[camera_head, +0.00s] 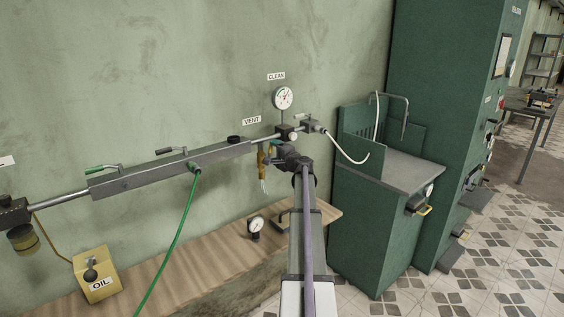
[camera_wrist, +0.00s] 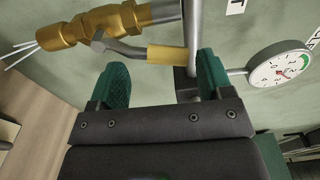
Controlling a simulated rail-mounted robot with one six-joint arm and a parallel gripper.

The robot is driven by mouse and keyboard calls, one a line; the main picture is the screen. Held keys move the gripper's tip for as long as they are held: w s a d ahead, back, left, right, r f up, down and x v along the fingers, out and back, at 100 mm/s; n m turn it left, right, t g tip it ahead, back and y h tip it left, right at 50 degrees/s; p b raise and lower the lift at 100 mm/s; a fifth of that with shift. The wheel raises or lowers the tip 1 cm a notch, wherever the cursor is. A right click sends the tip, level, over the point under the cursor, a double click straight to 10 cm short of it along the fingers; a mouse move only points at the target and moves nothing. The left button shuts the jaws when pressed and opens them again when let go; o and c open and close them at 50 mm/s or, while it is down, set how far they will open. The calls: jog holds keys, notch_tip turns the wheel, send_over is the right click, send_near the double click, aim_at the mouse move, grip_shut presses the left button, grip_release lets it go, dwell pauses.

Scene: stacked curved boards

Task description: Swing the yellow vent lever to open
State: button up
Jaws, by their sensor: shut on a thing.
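The vent lever shows in the wrist view as a grey crank with a yellow grip (camera_wrist: 166,56), joined to a brass valve (camera_wrist: 104,27) at the upper left. My gripper (camera_wrist: 163,75) has green-padded fingers on either side of the yellow grip and is shut on it. In the head view the brass valve (camera_head: 262,160) hangs from the pipe below the VENT label (camera_head: 252,121). My gripper (camera_head: 274,153) is just right of it, and my wrist hides the lever there.
A pressure gauge (camera_head: 283,98) stands above the pipe, and shows close to my right finger in the wrist view (camera_wrist: 280,68). A green hose (camera_head: 175,240) hangs to the left. A wooden bench (camera_head: 190,268) lies below. A green cabinet (camera_head: 375,220) stands at the right.

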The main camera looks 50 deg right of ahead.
jog(key=o, duration=0.3)
jog(key=shift+n+y, duration=0.4)
jog(key=a, duration=0.3)
jog(key=w+a, duration=0.1)
jog(key=shift+a+r, duration=0.15)
jog(key=shift+r, duration=0.2)
jog(key=shift+w+d, duration=0.1)
jog(key=shift+d, duration=0.2)
jog(key=shift+c, duration=1)
jog(key=shift+o, duration=0.3)
jog(key=shift+s+r, duration=0.1)
jog(key=shift+s, duration=0.35)
jog(key=shift+c, duration=0.3)
jog(key=v, duration=0.5)
jog(key=shift+s+d+f, duration=0.15)
jog(key=shift+s+f, duration=0.1)
jog(key=shift+s, duration=0.15)
jog(key=shift+c, duration=0.7)
jog(key=shift+d, duration=0.1)
